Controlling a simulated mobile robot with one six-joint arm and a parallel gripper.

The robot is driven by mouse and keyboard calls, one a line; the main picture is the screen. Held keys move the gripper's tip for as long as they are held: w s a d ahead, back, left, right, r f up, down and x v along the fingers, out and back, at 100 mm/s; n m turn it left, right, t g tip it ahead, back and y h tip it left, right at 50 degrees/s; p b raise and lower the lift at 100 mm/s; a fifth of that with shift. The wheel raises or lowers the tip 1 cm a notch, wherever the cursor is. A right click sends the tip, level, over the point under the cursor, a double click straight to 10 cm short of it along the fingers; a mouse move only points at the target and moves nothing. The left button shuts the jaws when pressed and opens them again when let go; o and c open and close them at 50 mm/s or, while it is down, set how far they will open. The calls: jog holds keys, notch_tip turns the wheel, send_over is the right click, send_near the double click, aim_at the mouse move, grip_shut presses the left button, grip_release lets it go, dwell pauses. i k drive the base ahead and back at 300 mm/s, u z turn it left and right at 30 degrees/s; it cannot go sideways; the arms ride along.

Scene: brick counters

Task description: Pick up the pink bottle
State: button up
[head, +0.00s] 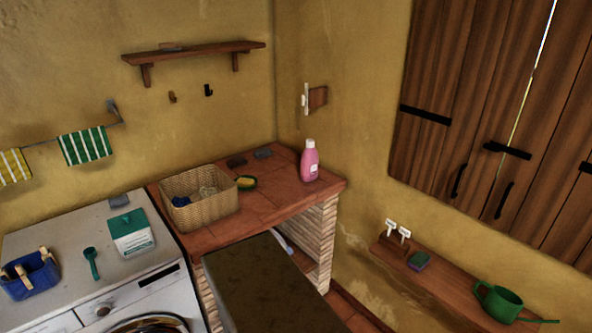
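The pink bottle (309,163) with a white cap stands upright on the red-tiled brick counter (270,203), near its right back corner by the wall. A pale label shows on its front. It is in plain view and nothing touches it. My gripper is not in view.
A washing machine (60,237) adjoins the counter's left. A dark flat-topped block (265,285) stands in front. A low shelf (440,278) and wooden shutters (480,110) are on the right.

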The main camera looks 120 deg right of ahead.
aim_at(310, 158)
jog(key=u, duration=0.1)
jog(key=k, duration=1.8)
jog(key=z, duration=2.2)
